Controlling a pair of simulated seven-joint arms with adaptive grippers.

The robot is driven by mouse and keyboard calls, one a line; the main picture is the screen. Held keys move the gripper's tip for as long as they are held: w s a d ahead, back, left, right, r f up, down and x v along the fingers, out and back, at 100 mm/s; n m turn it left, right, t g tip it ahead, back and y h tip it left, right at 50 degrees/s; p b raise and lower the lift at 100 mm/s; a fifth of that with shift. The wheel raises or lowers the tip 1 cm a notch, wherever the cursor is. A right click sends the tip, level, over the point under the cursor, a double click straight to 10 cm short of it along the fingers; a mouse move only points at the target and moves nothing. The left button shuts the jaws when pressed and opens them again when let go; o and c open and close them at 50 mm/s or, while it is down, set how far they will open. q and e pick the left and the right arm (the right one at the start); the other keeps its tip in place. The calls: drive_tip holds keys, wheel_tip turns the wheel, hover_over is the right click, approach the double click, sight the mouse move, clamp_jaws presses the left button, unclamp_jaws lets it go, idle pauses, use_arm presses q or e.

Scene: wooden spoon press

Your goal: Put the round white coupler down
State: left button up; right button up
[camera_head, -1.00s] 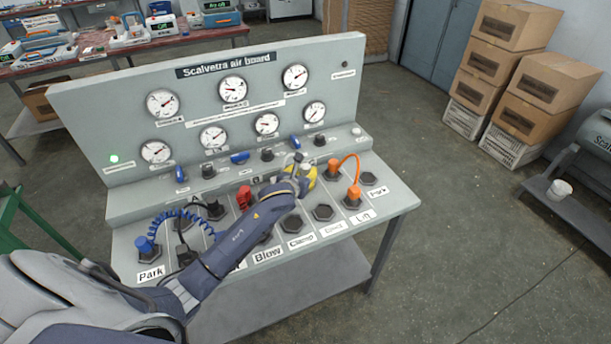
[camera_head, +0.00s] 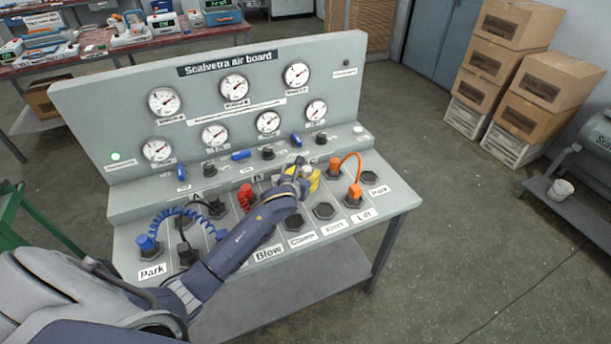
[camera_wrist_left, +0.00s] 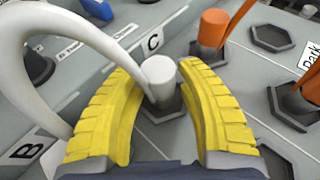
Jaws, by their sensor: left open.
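The round white coupler (camera_wrist_left: 162,82) stands upright in a dark hexagonal socket (camera_wrist_left: 165,106) beside the letter C in the left wrist view. A white hose (camera_wrist_left: 75,28) loops away from it to the left. My left gripper (camera_wrist_left: 160,72) is open, with one yellow finger on each side of the coupler and a visible gap to each. In the head view my left gripper (camera_head: 302,178) is over the right half of the board's sloping deck, and its fingers and wrist partly hide the white coupler (camera_head: 306,171). My right gripper is not in view.
An orange coupler (camera_head: 335,170) with an orange hose stands just right of the gripper, its other end (camera_head: 355,192) nearer the front. A red coupler (camera_head: 246,197) and a blue coupler (camera_head: 147,244) with a coiled hose are to the left. Empty hexagonal sockets (camera_head: 324,212) lie in front.

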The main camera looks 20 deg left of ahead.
use_arm(q)
drive_tip(key=shift+r, duration=0.15)
drive_tip(key=v, duration=1.2)
